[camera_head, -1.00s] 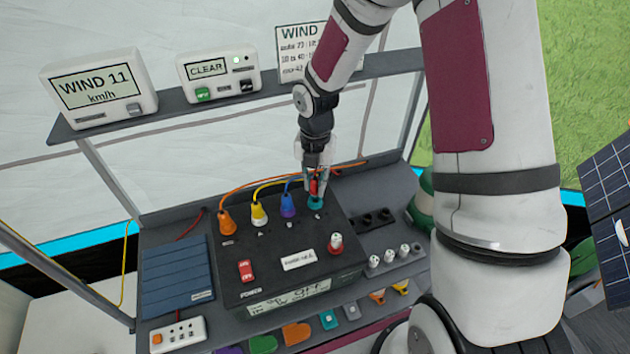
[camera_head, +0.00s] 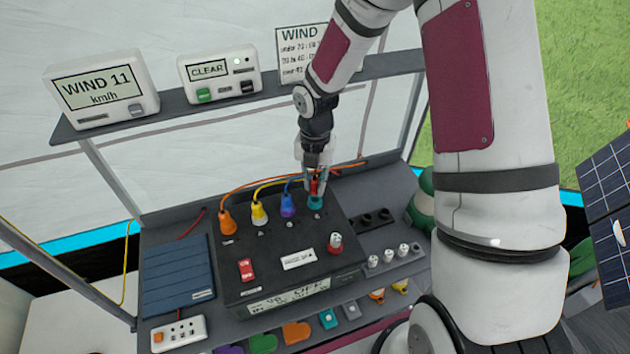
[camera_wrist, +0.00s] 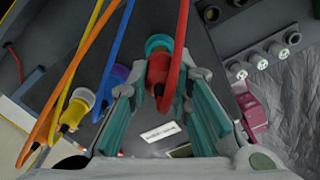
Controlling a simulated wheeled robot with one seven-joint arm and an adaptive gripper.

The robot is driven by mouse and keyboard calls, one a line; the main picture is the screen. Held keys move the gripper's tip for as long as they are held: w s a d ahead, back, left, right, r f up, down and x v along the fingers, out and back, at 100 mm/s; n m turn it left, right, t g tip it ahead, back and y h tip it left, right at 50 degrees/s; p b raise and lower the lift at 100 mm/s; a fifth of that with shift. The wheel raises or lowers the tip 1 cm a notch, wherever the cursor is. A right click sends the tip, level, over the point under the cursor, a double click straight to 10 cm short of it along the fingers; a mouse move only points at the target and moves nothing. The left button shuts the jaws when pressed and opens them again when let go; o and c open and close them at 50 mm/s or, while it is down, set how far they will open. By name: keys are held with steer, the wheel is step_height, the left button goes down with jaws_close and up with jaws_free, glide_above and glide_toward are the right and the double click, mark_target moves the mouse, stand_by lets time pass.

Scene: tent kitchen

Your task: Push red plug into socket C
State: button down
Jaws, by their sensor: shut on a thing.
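The red plug (camera_wrist: 158,70) is between the fingers of my gripper (camera_wrist: 160,92) in the wrist view, with its red cable rising toward the camera. My gripper (camera_head: 315,185) is shut on it at the right end of the row of plugs on the dark control box (camera_head: 275,262). A teal socket ring (camera_head: 315,204) lies directly below the plug; in the wrist view the ring (camera_wrist: 158,43) shows just beyond the plug's tip. I cannot tell how deep the plug sits in it. The socket letters are too small to read.
Orange (camera_head: 227,223), yellow (camera_head: 258,214) and blue-purple (camera_head: 288,206) plugs stand in the box to the left, their cables running behind my gripper. A shelf (camera_head: 175,108) crosses behind.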

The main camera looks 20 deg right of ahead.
mark_target(315, 190)
steer(key=shift+f+b, duration=0.45)
steer(key=shift+f, duration=1.05)
stand_by(0.4)
steer(key=c, duration=1.4)
jaws_free()
steer(key=shift+o, duration=0.2)
steer(key=shift+r, duration=0.1)
step_height(315, 190, up, 12)
